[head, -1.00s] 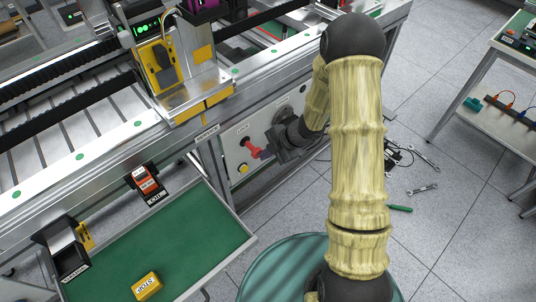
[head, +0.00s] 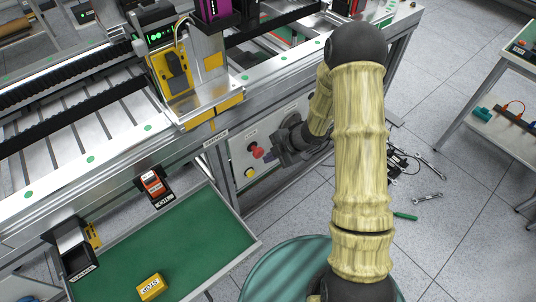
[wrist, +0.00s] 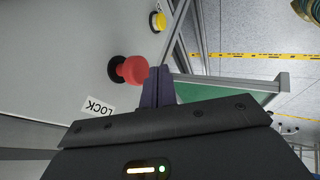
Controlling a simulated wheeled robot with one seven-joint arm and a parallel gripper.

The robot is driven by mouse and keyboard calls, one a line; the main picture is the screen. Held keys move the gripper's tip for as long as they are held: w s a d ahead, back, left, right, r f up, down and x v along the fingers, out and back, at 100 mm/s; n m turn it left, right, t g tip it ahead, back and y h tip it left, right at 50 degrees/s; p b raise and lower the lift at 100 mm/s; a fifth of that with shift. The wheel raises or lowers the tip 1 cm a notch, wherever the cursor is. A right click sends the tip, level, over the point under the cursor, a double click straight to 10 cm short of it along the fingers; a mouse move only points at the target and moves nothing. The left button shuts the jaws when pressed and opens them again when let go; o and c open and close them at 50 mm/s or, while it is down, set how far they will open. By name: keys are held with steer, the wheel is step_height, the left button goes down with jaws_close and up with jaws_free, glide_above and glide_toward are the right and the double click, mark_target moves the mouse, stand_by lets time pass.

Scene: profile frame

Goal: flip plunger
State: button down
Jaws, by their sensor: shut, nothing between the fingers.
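The plunger is a red knob on a dark round base, on the grey side panel of the machine frame. It shows in the head view (head: 257,152) and in the wrist view (wrist: 131,69). A LOCK label (wrist: 95,106) is on the panel near it. My gripper (head: 270,157) is at the panel just right of the knob. In the wrist view its dark purple fingers (wrist: 159,74) are shut and empty, with their tips beside the knob's outer end. I cannot tell whether they touch it.
A yellow button (head: 250,173) sits on the same panel below the knob. A green tray (head: 190,245) juts out at lower left, holding a yellow STOP block (head: 151,287). Tools lie on the floor at right, with a side bench (head: 505,125) beyond.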

steer(key=s+p+v, duration=0.2)
steer(key=v, duration=0.9)
steer(key=shift+d+f, duration=0.2)
steer(key=shift+f, duration=0.2)
steer(key=shift+w, duration=0.1)
